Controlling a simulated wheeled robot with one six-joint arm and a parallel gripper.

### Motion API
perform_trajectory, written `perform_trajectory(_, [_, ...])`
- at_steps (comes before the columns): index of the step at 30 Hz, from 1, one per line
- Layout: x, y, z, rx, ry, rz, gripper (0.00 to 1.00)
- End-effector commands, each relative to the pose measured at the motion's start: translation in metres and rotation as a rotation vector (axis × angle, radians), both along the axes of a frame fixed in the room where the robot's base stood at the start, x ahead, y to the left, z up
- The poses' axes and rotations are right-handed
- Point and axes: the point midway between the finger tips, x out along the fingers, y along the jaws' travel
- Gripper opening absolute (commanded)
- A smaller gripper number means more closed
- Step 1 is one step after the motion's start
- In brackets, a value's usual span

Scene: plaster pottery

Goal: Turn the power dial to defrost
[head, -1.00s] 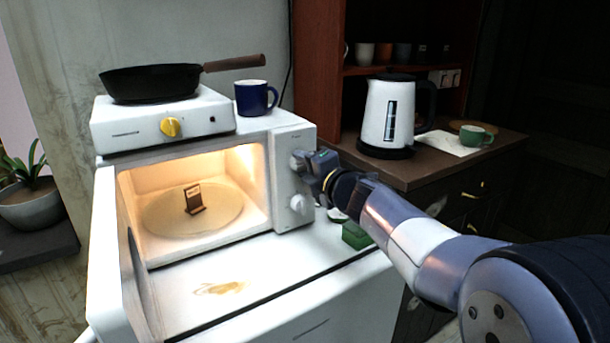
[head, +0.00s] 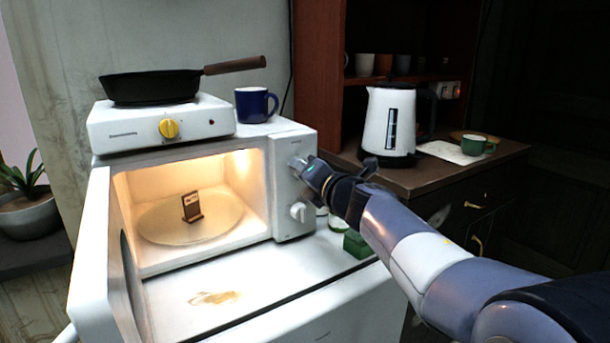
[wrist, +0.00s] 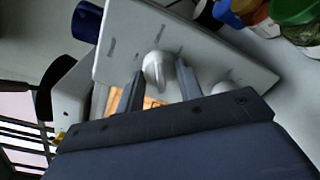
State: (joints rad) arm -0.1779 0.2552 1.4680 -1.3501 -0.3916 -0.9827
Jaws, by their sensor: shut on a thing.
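The white microwave (head: 283,225) stands with its door open and its inside lit. Its right-hand panel has an upper dial (head: 296,163) and a lower dial (head: 299,212); the markings are too small to read. My gripper (head: 305,168) is at the upper dial and partly covers it. In the wrist view, the two fingers of my gripper (wrist: 159,82) are on either side of the pale round dial (wrist: 158,68), shut on it. The lower dial (wrist: 222,88) shows partly behind the gripper's edge. The dial's setting cannot be read.
A brown card-like object (head: 192,207) stands on the turntable inside. A hot plate (head: 135,133) with a black pan (head: 150,87) and a blue mug (head: 252,104) are on top. A green block (head: 356,245) sits below my arm; a white kettle (head: 388,125) stands right.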

Motion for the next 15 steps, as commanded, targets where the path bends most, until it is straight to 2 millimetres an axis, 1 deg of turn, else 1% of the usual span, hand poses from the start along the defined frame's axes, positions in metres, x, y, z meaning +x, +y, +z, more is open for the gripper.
perform_trajectory(9, [-0.0001,0.0003,-0.0022,-0.002,0.003,0.001,0.12])
perform_trajectory(10, [-0.0001,0.0003,-0.0022,-0.002,0.003,0.001,0.37])
perform_trajectory(15, [0.0000,0.0003,-0.0014,0.000,0.002,0.001,0.51])
